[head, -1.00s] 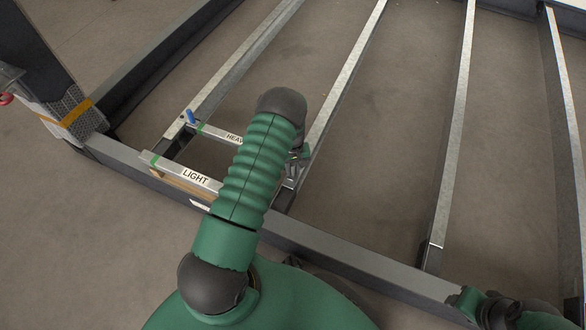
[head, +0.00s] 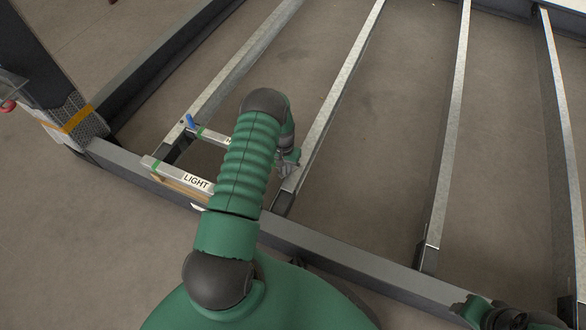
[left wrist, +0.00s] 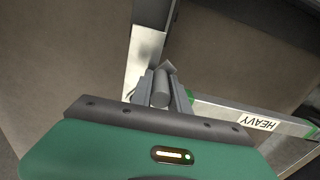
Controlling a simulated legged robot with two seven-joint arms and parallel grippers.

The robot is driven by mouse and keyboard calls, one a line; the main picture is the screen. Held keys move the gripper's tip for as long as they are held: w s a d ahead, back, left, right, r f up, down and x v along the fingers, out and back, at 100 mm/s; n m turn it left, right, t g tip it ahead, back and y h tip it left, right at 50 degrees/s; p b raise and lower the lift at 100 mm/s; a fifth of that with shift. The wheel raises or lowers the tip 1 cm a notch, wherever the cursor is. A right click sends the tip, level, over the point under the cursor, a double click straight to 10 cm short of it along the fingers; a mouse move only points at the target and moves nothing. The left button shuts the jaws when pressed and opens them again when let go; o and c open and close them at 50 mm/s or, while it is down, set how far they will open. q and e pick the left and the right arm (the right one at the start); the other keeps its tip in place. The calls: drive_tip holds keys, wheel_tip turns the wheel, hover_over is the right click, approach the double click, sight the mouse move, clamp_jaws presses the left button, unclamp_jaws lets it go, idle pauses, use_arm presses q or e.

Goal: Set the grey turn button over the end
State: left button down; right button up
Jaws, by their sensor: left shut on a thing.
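The grey turn button (left wrist: 161,88) is between the fingers of my left gripper (left wrist: 160,96) in the left wrist view. A small pointed grey plate (left wrist: 168,67) shows just beyond it, over the galvanised beam (left wrist: 143,62). The near end of the bar marked HEAVY (left wrist: 258,120) lies just right of the fingers. In the head view my left gripper (head: 287,164) is at the same beam, partly behind my arm, and the button cannot be made out. My right arm (head: 490,312) enters at the lower right; its jaws are not clear.
A bar marked LIGHT (head: 185,177) lies nearer, parallel to the HEAVY bar. A blue peg (head: 191,121) stands at the HEAVY bar's left end. A dark frame rail (head: 330,250) runs along the front. Bare floor shows between the beams to the right.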

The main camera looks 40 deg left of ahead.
use_arm(q)
drive_tip(key=a+m, duration=0.1)
drive_tip(key=m, duration=0.1)
drive_tip(key=w+a+m+b, duration=0.1)
drive_tip(key=m, duration=0.2)
drive_tip(key=w+a+m, duration=0.1)
drive_tip(key=a+m, duration=0.1)
drive_tip(key=m, duration=0.1)
drive_tip(key=shift+w+f+b, duration=0.1)
drive_tip(key=shift+w+b, duration=0.05)
drive_tip(key=shift+b, duration=0.25)
drive_tip(key=shift+w+a+m+b, duration=0.2)
drive_tip(key=shift+w+m+b, duration=0.15)
drive_tip(key=shift+m, duration=0.45)
drive_tip(key=shift+w+a+m+b, duration=0.2)
drive_tip(key=shift+w+m+b, duration=0.1)
drive_tip(key=shift+m, duration=0.5)
drive_tip(key=c, duration=1.3)
unclamp_jaws()
drive_tip(key=shift+o, duration=0.2)
